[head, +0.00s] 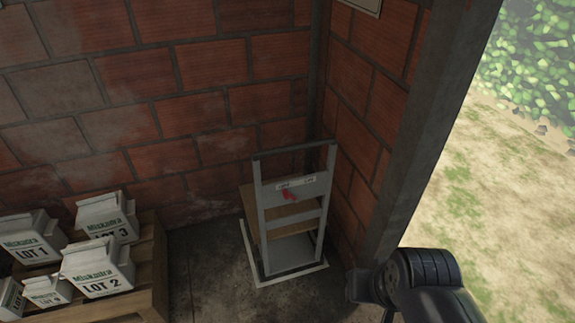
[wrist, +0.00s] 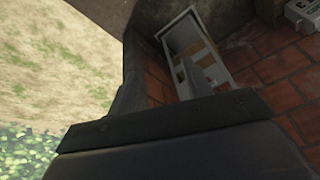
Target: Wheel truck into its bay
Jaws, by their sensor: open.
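The grey wheel truck (head: 265,225) stands upright in the corner between two brick walls, with a dark top handle bar, a pale label plate and a small red mark. Its base sits within a white-outlined bay (head: 250,250) on the concrete floor; the outline shows at the left, front and right. The truck also shows, tilted, in the wrist view (wrist: 168,33). My gripper (wrist: 158,82) is open and empty in the wrist view, with the truck beyond its fingers. In the head view my wrist is at the lower right, apart from the truck, and the fingers are mostly out of sight.
A wooden pallet stand (head: 155,270) at the left holds several white lot-marked boxes (head: 97,265). A grey post (head: 420,130) ends the right wall, with open sandy ground (head: 500,190) outside. Bare concrete (head: 205,270) lies between the stand and the truck.

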